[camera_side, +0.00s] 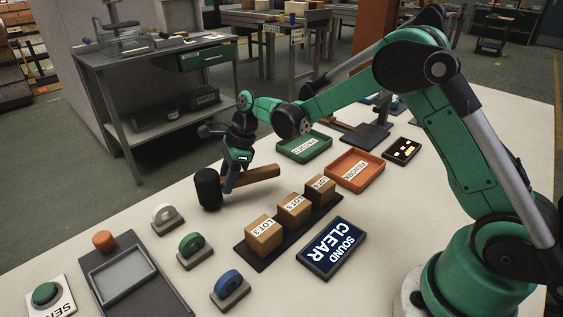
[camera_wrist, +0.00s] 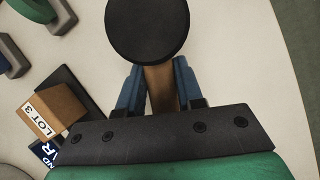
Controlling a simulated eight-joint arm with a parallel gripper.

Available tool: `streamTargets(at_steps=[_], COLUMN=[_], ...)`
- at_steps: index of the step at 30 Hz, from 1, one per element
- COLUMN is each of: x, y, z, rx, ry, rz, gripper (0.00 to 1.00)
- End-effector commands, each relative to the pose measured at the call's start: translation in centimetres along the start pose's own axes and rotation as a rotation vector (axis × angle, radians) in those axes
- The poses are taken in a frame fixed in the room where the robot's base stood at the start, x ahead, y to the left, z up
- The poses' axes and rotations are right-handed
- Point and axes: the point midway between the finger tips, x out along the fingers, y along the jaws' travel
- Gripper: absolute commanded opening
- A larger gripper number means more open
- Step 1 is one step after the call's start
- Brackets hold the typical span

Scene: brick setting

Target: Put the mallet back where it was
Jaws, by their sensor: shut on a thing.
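The mallet (camera_side: 208,189) has a black cylindrical head and a brown wooden handle (camera_side: 258,174). My gripper (camera_side: 228,186) is shut on the handle just behind the head. In the side view the mallet is at the table's far edge, its handle pointing right; whether it touches the table I cannot tell. In the wrist view the round black head (camera_wrist: 148,30) is at the top, and the blue fingers of my gripper (camera_wrist: 160,88) stand on both sides of the handle (camera_wrist: 161,90).
Cardboard boxes, LOT labels showing, stand on a dark strip (camera_side: 262,262). A CLEAR SOUND display (camera_side: 332,247), orange tray (camera_side: 355,170) and green tray (camera_side: 304,147) lie to the right. White, green (camera_side: 192,245) and blue rings on stands and a grey tray (camera_side: 124,278) are nearer left.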

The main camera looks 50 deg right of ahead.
Motion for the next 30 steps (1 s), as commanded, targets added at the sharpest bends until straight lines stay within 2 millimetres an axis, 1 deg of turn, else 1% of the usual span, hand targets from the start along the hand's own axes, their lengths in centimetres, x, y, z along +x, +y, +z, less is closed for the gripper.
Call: streamTargets(at_steps=[1,3,10,14,15,17,18,26,28,30], x=[0.5,0.8,0.8,1.2,1.1,1.1,1.1,1.1,0.8,0.1], y=[0.0,0.0,0.0,0.0,0.0,0.0,0.0,0.0,0.0,0.0], z=[-0.2,-0.3,-0.3,-0.5,-0.5,-0.5,-0.5,-0.4,-0.3,-0.3], rx=[0.000,0.000,0.000,0.000,0.000,0.000,0.000,0.000,0.000,0.001], ry=[-0.001,-0.001,-0.001,-0.001,0.000,0.000,0.000,0.000,0.000,0.000], rz=[0.000,0.000,0.000,0.000,0.000,0.000,0.000,0.000,0.000,-0.001], gripper=[0.00,0.00,0.00,0.00,0.43,0.60,0.63,0.63,0.63,0.63])
